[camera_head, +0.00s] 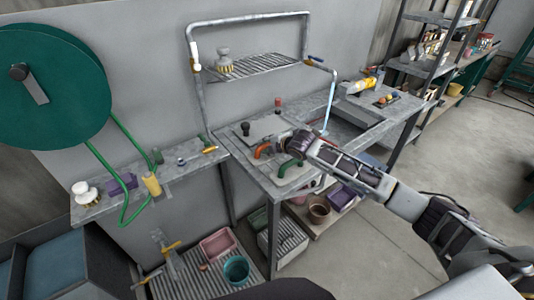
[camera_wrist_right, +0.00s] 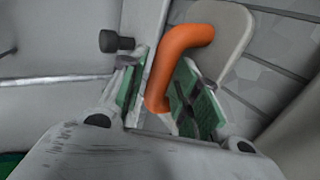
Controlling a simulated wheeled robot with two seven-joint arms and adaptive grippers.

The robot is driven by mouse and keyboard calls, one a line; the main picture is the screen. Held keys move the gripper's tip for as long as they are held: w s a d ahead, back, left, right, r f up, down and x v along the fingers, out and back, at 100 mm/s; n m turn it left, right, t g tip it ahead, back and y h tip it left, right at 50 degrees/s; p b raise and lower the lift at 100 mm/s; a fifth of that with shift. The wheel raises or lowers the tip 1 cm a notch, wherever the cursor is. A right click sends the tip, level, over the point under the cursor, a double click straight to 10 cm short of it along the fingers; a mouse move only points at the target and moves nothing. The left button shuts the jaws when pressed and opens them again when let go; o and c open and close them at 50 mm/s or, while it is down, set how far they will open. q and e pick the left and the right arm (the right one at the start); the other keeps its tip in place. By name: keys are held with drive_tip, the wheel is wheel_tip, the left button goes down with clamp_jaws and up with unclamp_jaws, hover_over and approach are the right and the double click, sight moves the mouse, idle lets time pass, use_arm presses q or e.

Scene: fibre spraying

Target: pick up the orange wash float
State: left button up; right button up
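The orange wash float (camera_head: 264,149) is on the grey worktable, and its bent orange handle shows large in the right wrist view (camera_wrist_right: 182,55). A pale plate (camera_wrist_right: 232,32) shows behind the handle. My right gripper (camera_head: 293,146) reaches in from the right and is at the handle. In the wrist view its two green-padded fingers (camera_wrist_right: 165,95) stand on either side of the handle, close to it. Whether both pads press on it I cannot tell. Part of the float is hidden by the gripper in the head view. My left gripper is not in view.
A float with a green handle (camera_head: 289,170) lies beside the orange one, close to my right gripper. A black knob (camera_head: 246,129) and a red knob (camera_head: 277,103) stand behind. A pipe frame with a wire shelf (camera_head: 255,68) rises over the table.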

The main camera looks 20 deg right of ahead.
drive_tip(key=shift+w+a+f, duration=0.2)
drive_tip(key=shift+w+f, duration=0.2)
drive_tip(key=shift+w, duration=0.2)
drive_tip(key=shift+c, duration=0.2)
clamp_jaws()
